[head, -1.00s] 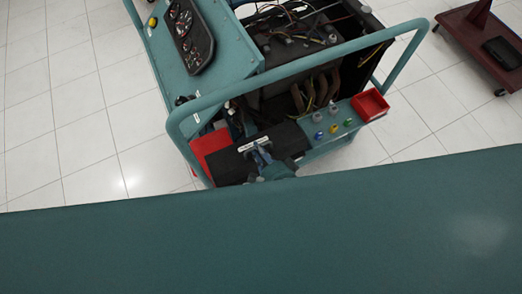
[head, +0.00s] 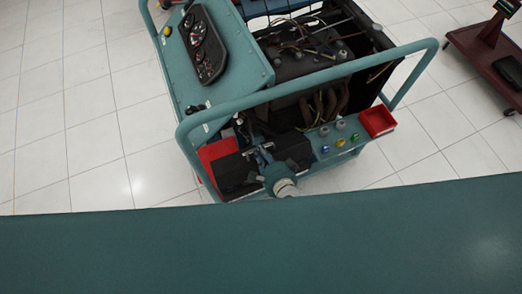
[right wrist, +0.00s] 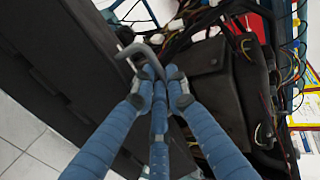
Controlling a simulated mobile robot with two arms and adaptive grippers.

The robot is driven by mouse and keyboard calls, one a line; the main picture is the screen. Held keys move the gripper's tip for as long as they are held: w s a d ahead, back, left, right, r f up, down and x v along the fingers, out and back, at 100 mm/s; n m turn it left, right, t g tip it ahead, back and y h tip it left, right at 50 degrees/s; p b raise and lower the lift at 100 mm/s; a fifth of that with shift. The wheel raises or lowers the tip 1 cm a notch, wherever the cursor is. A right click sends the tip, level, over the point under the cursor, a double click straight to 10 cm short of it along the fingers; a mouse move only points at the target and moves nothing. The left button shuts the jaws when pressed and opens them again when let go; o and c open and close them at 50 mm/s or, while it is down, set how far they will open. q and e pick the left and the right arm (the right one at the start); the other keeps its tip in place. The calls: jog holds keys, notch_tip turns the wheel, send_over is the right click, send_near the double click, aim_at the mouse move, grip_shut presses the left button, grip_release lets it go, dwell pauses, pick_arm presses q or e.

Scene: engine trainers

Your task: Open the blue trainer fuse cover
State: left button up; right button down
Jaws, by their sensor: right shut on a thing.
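The blue trainer (head: 232,75) is a teal engine stand with a tubular rail in the head view. The black fuse cover (head: 235,175) is at its near side, left of the coloured knobs. In the right wrist view, dark box surfaces (right wrist: 65,85) fill the left; how far the cover is open, I cannot tell. My right gripper (head: 262,152) is over the cover. In the right wrist view my right gripper (right wrist: 158,82) is shut on a grey bent handle (right wrist: 137,52). My left gripper is not in view.
The teal rail (head: 310,75) runs above the cover. A red tray (head: 378,121) sits at the right corner and a red piece (head: 216,152) left of the cover. Wires and the engine (head: 320,70) lie behind. Another dark red stand (head: 490,60) is at far right.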

jog(key=c, duration=1.7)
grip_release()
jog(key=shift+w+r, duration=0.35)
jog(key=shift+r, duration=0.1)
jog(key=shift+c, duration=0.2)
jog(key=shift+s, duration=0.2)
jog(key=shift+s+f, duration=0.1)
jog(key=shift+f, duration=0.05)
jog(key=shift+s, duration=0.2)
jog(key=v, duration=1.1)
jog(key=shift+s+d+r, duration=0.15)
jog(key=shift+s+r, duration=0.05)
